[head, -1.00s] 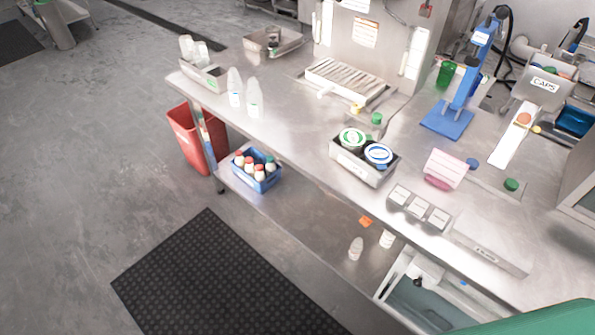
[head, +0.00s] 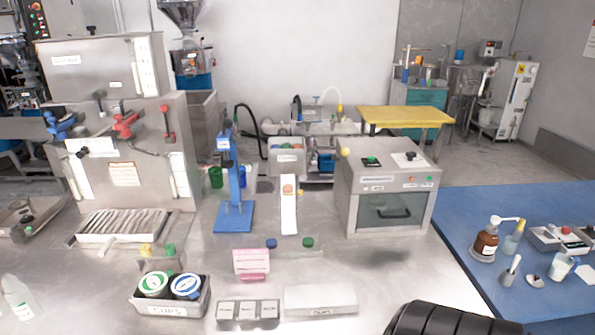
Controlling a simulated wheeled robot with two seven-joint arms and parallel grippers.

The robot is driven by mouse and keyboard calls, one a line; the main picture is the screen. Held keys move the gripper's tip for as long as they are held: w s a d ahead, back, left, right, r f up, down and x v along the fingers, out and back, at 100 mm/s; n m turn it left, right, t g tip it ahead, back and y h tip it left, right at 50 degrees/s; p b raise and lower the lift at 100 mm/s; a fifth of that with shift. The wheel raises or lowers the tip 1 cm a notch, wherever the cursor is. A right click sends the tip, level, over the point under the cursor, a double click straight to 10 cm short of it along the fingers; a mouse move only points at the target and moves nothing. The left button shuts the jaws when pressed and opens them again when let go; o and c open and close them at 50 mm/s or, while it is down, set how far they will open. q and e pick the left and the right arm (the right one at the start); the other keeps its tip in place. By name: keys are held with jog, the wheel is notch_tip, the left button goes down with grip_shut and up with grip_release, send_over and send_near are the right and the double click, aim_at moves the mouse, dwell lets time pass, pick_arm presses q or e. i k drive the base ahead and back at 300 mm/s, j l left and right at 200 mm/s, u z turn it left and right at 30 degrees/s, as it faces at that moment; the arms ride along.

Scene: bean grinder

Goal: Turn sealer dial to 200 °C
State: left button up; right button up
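A grey box-shaped machine with a dark front window, which looks like the sealer (head: 350,200), stands on the steel bench right of centre in the head view. Its top has a white plate with a small dark knob, possibly the dial (head: 410,156), and a green button on a black base (head: 371,160). A yellow knob (head: 345,151) sits at its left top edge. The dial's markings and setting are too small to read. Neither of my grippers is in view.
A blue press stand (head: 235,216) and a white strip (head: 289,218) stand left of the machine. A cup tray (head: 172,309) and a pink-white block (head: 251,262) are nearer. A blue table (head: 470,215) with bottles adjoins right. Bare bench lies before the machine.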

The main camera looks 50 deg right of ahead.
aim_at(410, 154)
jog(key=z, duration=2.25)
jog(key=i+z, duration=0.1)
jog(key=z, duration=0.25)
jog(key=i+z, duration=0.15)
jog(key=z, duration=0.2)
jog(key=i+j+z, duration=0.1)
jog(key=z, duration=0.25)
